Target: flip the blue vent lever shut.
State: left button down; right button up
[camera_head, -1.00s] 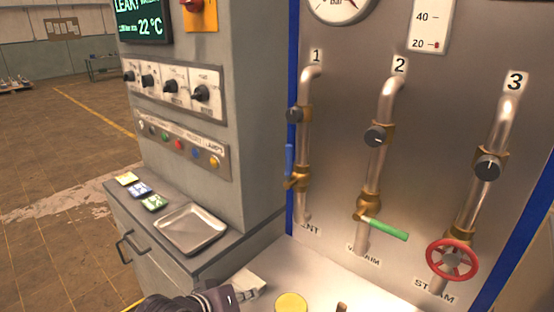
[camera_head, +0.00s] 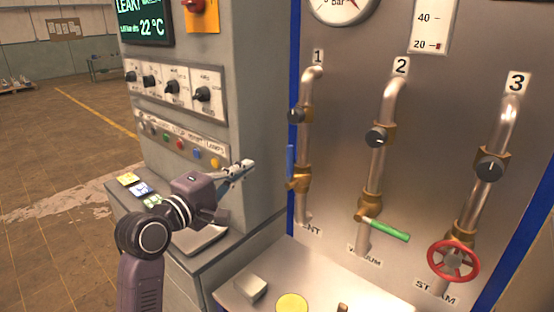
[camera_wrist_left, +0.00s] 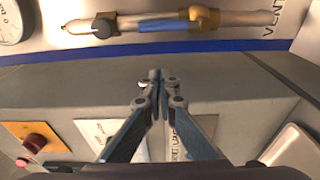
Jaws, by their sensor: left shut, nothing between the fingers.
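The blue vent lever (camera_head: 290,163) stands upright, parallel to pipe 1, on the brass valve (camera_head: 300,179) at the left edge of the steel panel. In the left wrist view the blue lever (camera_wrist_left: 168,25) lies along the pipe beside the brass valve body (camera_wrist_left: 201,17). My left gripper (camera_head: 248,165) is shut and empty, in front of the grey cabinet, to the left of the lever and apart from it. In the left wrist view its closed fingertips (camera_wrist_left: 155,76) point toward the pipe. My right gripper is not in view.
Pipe 2 has a green lever (camera_head: 385,229) and pipe 3 a red handwheel (camera_head: 453,261). The grey cabinet (camera_head: 255,120) with knobs and lamps stands left of the panel. A metal tray (camera_head: 203,238) lies under my arm. A yellow round object (camera_head: 292,303) sits on the bench.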

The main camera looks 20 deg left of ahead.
aim_at(290, 161)
pick_arm(q)
jog(key=w+d+p, duration=0.4)
jog(key=w+d, duration=0.2)
jog(key=w, duration=0.1)
jog(key=shift+w, duration=0.25)
jog(key=shift+a, duration=0.1)
